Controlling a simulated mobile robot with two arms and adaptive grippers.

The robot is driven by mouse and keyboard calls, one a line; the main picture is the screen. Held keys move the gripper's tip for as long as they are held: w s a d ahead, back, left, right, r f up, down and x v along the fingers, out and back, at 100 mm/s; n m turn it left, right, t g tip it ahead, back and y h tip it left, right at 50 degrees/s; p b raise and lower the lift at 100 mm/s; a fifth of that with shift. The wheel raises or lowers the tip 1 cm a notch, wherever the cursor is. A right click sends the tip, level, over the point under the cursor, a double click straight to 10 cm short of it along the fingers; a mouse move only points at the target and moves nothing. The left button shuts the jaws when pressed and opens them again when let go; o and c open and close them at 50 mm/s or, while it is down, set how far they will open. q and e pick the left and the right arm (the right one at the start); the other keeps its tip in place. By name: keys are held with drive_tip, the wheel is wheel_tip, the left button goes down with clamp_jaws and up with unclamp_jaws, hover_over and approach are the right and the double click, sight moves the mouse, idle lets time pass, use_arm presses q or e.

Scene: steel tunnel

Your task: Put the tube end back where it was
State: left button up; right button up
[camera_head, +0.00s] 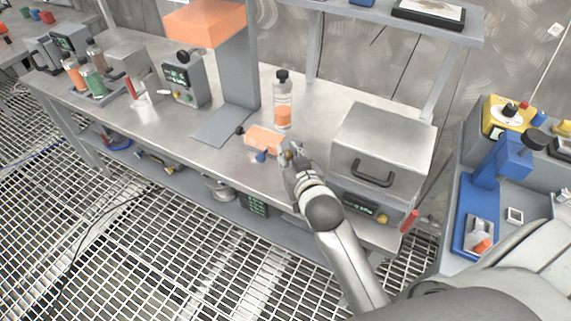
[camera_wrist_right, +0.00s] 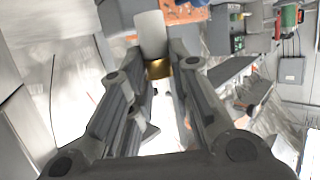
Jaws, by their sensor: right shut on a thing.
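My right gripper (camera_head: 290,158) is above the front edge of the steel bench (camera_head: 335,80), between the orange block and the silver box. In the right wrist view its fingers (camera_wrist_right: 160,72) are closed around the tube end (camera_wrist_right: 152,36), a pale grey cylinder with a brass-coloured band. The tube end points away from the gripper. In the head view it is too small and covered by the fingers to make out clearly. I cannot tell which spot it came from. My left gripper is in neither view.
An orange block (camera_head: 264,138) with a blue part lies left of the gripper. A clear bottle with orange liquid (camera_head: 283,104) stands behind. A silver box with a handle (camera_head: 382,150) stands right. A grey stand with an orange top (camera_head: 205,22) is left. Bare bench lies around the bottle.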

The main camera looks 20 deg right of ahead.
drive_tip(key=shift+w+f, duration=0.55)
drive_tip(key=shift+f, duration=0.05)
drive_tip(key=shift+w+a+f, duration=0.1)
drive_tip(key=shift+w+f, duration=0.1)
drive_tip(key=shift+f, duration=1.6)
drive_tip(key=shift+f, duration=0.15)
drive_tip(key=o, duration=0.5)
